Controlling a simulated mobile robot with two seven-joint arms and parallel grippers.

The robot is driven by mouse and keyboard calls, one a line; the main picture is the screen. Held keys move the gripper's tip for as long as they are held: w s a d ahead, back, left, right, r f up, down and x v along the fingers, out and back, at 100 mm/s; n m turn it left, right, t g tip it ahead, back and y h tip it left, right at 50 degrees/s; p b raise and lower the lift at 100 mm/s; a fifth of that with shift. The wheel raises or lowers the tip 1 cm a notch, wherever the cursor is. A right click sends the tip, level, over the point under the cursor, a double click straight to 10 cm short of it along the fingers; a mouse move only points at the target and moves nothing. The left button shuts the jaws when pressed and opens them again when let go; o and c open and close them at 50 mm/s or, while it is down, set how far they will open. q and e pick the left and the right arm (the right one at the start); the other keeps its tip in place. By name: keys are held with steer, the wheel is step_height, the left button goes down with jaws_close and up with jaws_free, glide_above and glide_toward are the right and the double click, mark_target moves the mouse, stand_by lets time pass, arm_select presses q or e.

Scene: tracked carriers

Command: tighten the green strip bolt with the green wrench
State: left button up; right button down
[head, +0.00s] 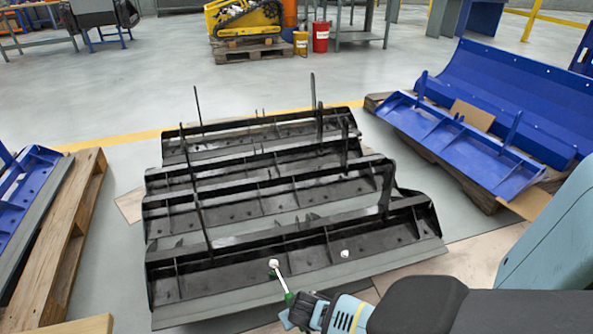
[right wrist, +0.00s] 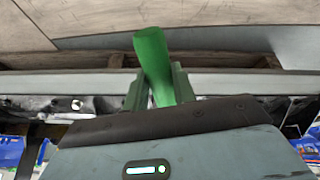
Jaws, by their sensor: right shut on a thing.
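My right gripper (head: 293,308) reaches in from the lower right and is shut on the green wrench (head: 281,282). In the right wrist view the wrench's green handle (right wrist: 152,62) stands slightly tilted between the two fingers. The pale ring end of the wrench is at the front strip of the nearest black carrier (head: 190,285), at a bolt spot. The bolt under it is hidden, so I cannot tell whether the ring is seated. A second pale bolt head (head: 345,254) shows on the same carrier, right of the wrench. My left gripper is not in view.
Several black carriers with upright posts (head: 385,185) stand behind the nearest one. Blue parts (head: 470,150) lie on a pallet at the right. A wooden pallet (head: 75,225) with blue parts stands at the left. Grey floor is free beyond the carriers.

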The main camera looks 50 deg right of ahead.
steer(key=shift+w+d+f, duration=0.15)
steer(key=shift+d+f, duration=0.15)
steer(key=shift+f, duration=0.3)
arm_select(q)
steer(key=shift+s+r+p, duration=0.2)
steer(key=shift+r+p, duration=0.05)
steer(key=shift+p, duration=0.3)
arm_select(e)
steer(key=d+r+n, duration=0.2)
steer(key=d+n, duration=0.5)
steer(key=d, duration=0.2)
steer(key=shift+s+y, duration=0.3)
steer(key=shift+s, duration=0.05)
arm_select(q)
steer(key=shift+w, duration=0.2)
arm_select(e)
steer(key=shift+a, duration=0.1)
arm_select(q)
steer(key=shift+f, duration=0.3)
arm_select(e)
steer(key=shift+w+f, duration=0.1)
steer(key=shift+f, duration=0.3)
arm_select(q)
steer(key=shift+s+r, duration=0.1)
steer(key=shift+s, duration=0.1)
